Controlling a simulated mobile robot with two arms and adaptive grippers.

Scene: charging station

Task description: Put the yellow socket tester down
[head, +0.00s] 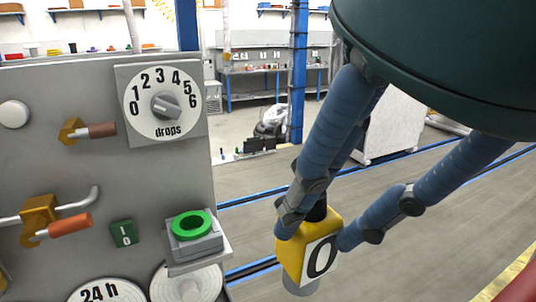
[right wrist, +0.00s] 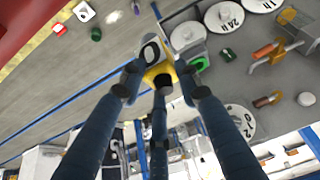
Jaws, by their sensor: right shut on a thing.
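The yellow socket tester (head: 293,258) is a yellow block with a white face marked "0", a black top and a grey round lower end. My right gripper (head: 318,230) is shut on it, its blue fingers around the block. It is held in the air, to the right of the grey panel and apart from it. In the right wrist view the tester (right wrist: 164,69) sits between the fingertips (right wrist: 160,82), with its label partly visible. My left gripper is not in view.
Open floor (head: 400,265) lies to the right. Small objects (right wrist: 84,12) show at the wrist view's upper left.

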